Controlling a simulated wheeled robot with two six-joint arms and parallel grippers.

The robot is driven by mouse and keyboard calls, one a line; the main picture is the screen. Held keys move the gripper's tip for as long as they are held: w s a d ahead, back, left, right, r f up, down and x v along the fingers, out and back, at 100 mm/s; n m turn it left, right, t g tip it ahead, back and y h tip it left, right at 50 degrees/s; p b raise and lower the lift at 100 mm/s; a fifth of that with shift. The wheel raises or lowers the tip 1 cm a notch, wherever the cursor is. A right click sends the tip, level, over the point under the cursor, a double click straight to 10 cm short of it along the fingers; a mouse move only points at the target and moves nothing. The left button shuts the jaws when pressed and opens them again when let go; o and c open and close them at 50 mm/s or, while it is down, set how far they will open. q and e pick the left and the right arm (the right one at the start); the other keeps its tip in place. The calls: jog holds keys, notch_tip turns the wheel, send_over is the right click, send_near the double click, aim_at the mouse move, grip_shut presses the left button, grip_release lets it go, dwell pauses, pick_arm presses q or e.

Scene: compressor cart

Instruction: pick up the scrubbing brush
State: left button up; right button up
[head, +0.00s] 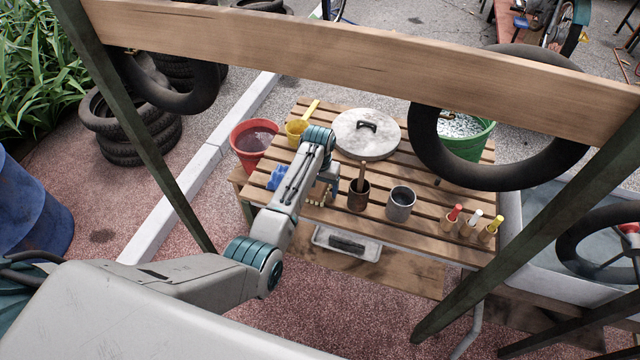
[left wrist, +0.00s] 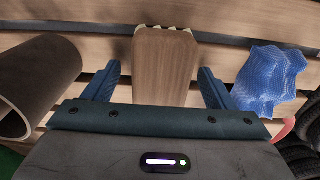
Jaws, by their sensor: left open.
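The scrubbing brush (left wrist: 165,68) shows in the left wrist view as a wooden block with pale bristles at its far end. It rests on the slatted table (head: 430,170). My left gripper (left wrist: 160,80) is open, with one finger on each side of the brush and a gap on both sides. In the head view the left gripper (head: 326,190) is over the table's near left part, and my arm hides most of the brush. My right gripper is in neither view.
A blue cloth (head: 279,182) lies close on the other side. A round lid (head: 365,135) and a red bucket (head: 254,147) are farther back. A wooden beam (head: 350,45) crosses above.

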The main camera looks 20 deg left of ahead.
pick_arm(q)
jog(key=shift+c, duration=0.5)
jog(key=c, duration=1)
notch_tip(320, 180, up, 9)
jog(key=shift+r+b, duration=0.15)
jog(key=shift+b, duration=1)
jog(key=shift+r, duration=0.35)
